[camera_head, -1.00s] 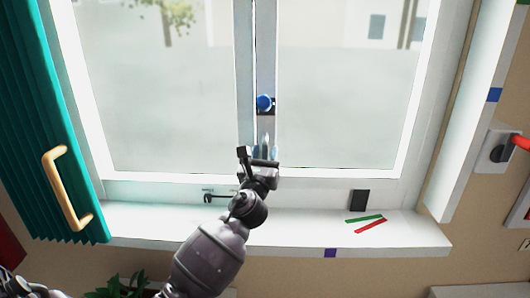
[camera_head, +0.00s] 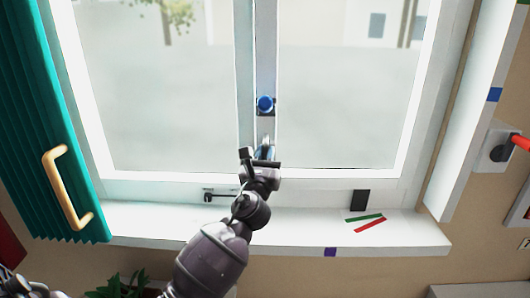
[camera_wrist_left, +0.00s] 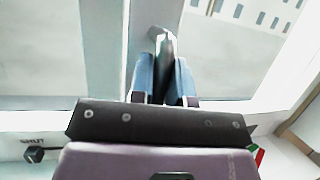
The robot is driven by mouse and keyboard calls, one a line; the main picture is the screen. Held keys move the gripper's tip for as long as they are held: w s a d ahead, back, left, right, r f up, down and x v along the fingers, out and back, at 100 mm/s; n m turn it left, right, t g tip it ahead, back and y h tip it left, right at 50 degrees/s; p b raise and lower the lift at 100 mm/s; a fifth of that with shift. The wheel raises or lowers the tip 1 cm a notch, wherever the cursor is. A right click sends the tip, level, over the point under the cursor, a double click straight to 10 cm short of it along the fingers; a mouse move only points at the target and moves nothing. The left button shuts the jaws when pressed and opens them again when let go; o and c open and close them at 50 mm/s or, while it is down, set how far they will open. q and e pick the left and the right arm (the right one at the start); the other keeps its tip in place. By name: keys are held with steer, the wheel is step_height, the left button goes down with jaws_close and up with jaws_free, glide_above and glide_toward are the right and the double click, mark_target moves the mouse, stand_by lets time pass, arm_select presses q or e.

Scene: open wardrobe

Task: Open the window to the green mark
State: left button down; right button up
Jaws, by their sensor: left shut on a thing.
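The window (camera_head: 90,100) has two glazed panes with white frames meeting at a central upright. My left gripper (camera_head: 264,154) is at the lower end of the handle. In the left wrist view its blue fingers (camera_wrist_left: 162,82) are shut on the grey handle (camera_wrist_left: 166,48). The green mark (camera_head: 364,218) is a thin strip on the sill at the right, beside a red strip (camera_head: 370,226). My right gripper is not in view.
A teal curtain (camera_head: 40,130) with a tan handle (camera_head: 62,190) hangs at the left. A dark latch (camera_head: 215,197) and a black block (camera_head: 360,200) are at the bottom frame. The white sill (camera_head: 290,232) is mostly clear. A red-handled fitting (camera_head: 503,150) is on the right wall.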

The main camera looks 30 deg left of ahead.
arm_select(q)
steer(key=s+d+n+g+y+p, duration=0.1)
steer(key=s+d, duration=0.5)
steer(key=d, duration=0.1)
steer(key=shift+s+y+p, duration=0.3)
steer(key=shift+s+y, duration=0.05)
steer(key=shift+y, duration=0.05)
steer(key=c, duration=1.1)
jaws_free()
